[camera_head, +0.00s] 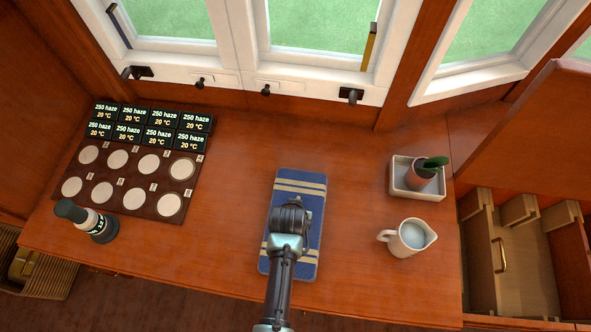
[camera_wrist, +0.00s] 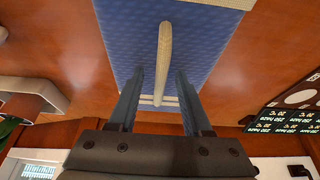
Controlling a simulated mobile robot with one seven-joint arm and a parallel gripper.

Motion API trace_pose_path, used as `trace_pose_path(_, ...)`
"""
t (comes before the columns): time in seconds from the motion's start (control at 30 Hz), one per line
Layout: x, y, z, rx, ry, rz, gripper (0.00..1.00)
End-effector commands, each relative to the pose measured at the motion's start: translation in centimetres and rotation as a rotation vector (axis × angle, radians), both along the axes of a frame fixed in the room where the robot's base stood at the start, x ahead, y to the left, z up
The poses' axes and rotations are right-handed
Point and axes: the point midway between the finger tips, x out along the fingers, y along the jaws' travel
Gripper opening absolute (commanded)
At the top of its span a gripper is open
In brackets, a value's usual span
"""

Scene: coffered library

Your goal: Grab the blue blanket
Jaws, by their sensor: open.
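The blue blanket (camera_head: 282,197) lies folded flat on the wooden desk, with beige stripes near both ends. It fills much of the wrist view (camera_wrist: 135,35). My gripper (camera_head: 292,206) is over the middle of the blanket and hides part of it. In the wrist view my gripper (camera_wrist: 160,82) is open, with one finger on each side of a narrow beige strip (camera_wrist: 164,55) that seems to stand up from the blanket. Nothing is held. I cannot tell whether the fingertips touch the cloth.
A white jug (camera_head: 410,238) and a planter tray (camera_head: 400,188) stand at the right. A dark board (camera_head: 130,180) with pale discs and small displays is at the left, near a dark-and-white cylinder device (camera_head: 88,222). Bare desk (camera_head: 350,200) surrounds the blanket. Windows line the back.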

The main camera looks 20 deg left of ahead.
Motion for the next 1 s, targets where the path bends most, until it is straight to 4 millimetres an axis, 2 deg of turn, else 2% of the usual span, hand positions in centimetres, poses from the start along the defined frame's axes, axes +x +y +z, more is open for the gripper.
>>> trace_pose_path(0.43, 0.02, 0.00, -0.32, 0.000, -0.001, 0.000, 0.49)
trace_pose_path(0.7, 0.00, 0.00, -0.27, 0.000, -0.001, 0.000, 0.01)
trace_pose_path(1.0, 0.00, -0.01, -0.27, 0.000, 0.000, 0.000, 0.00)
